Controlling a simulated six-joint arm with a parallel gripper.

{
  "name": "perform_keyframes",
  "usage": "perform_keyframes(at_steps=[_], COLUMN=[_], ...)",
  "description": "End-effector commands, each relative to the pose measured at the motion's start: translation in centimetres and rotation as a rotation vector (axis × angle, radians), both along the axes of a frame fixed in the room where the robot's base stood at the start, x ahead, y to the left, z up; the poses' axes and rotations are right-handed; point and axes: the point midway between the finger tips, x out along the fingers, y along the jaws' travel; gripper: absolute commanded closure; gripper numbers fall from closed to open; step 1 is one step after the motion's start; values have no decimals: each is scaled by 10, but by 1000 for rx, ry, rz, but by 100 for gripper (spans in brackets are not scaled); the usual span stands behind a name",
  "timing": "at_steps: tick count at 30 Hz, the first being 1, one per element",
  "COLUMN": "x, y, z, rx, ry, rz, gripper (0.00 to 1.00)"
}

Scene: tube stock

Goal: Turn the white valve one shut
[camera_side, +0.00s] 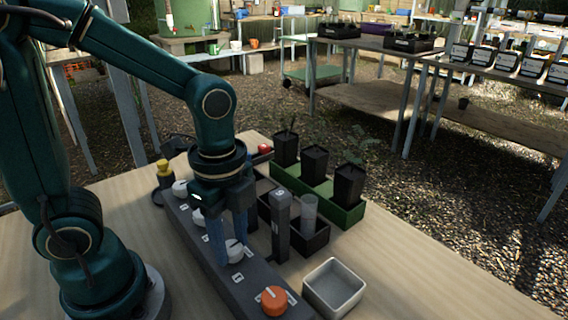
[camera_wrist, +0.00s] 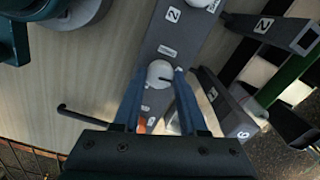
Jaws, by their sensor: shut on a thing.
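My gripper (camera_side: 228,254) points down over the dark valve bar (camera_side: 186,215), its two blue fingers on either side of a white valve knob (camera_side: 236,251). A small plate beside this knob seems to read 1. In the wrist view the knob (camera_wrist: 158,72) sits between the fingertips (camera_wrist: 161,75), and the fingers are shut on it. A dark pointer line on the knob points right, across the bar. The fingers cover parts of the knob's sides.
Other white knobs (camera_side: 181,188) and an orange knob (camera_side: 273,300) sit on the same bar. Right of it stand a grey post (camera_side: 281,228), a clear tube (camera_side: 309,212) in a dark rack, a grey open bin (camera_side: 333,289) and a green tray (camera_side: 348,217) with black pots.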

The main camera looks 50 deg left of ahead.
Motion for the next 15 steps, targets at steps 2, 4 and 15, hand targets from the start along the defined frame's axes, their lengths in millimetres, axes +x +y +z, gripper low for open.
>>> perform_keyframes(at_steps=[2, 4, 15], x=[0, 0, 0], y=[0, 0, 0], z=[1, 1, 1], rx=[0, 0, -1], ry=[-1, -1, -1], rz=[-37, -65, -125], gripper=[100, 100, 100])
